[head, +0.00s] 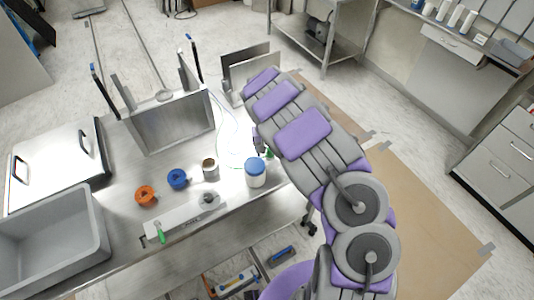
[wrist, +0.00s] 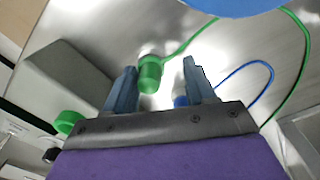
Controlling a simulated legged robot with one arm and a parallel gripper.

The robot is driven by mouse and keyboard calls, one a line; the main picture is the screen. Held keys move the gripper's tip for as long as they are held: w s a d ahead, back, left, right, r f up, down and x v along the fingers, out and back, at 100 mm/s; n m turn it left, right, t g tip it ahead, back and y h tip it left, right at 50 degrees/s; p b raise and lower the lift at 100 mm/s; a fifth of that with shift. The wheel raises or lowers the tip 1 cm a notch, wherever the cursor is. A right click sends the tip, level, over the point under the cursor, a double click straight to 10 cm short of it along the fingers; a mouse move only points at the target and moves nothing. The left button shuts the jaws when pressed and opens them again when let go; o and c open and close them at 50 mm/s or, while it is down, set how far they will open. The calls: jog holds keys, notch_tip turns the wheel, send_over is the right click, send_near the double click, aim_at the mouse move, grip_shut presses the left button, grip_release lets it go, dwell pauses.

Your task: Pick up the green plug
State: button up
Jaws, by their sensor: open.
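The green plug (wrist: 150,74) shows in the wrist view between my two fingers, with a pale top end and a green cable running up and right from it. My gripper (wrist: 160,65) is open, one finger on each side of the plug. I see no clear contact, and the gap in depth is hard to tell. A blue plug (wrist: 180,99) is partly hidden behind the right finger. In the head view my arm reaches over the steel table (head: 130,215), and its end hides most of the plug area. A small green bit (head: 269,153) shows beside it.
A white jar with a blue lid (head: 256,172) stands close to my gripper. Blue (head: 178,179) and orange (head: 145,195) rolls, a small can (head: 210,168) and a grey bin (head: 55,235) are on the table. A blue cable (wrist: 245,68) loops right of the gripper.

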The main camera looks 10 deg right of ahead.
jog(key=shift+d, duration=0.45)
jog(key=shift+c, duration=0.4)
jog(key=shift+d, duration=0.4)
jog(key=c, duration=0.3)
jog(key=shift+s+a, duration=0.1)
jog(key=shift+a, duration=0.4)
jog(key=c, duration=0.6)
jog(key=shift+d, duration=0.1)
grip_shut()
jog(key=shift+d, duration=0.1)
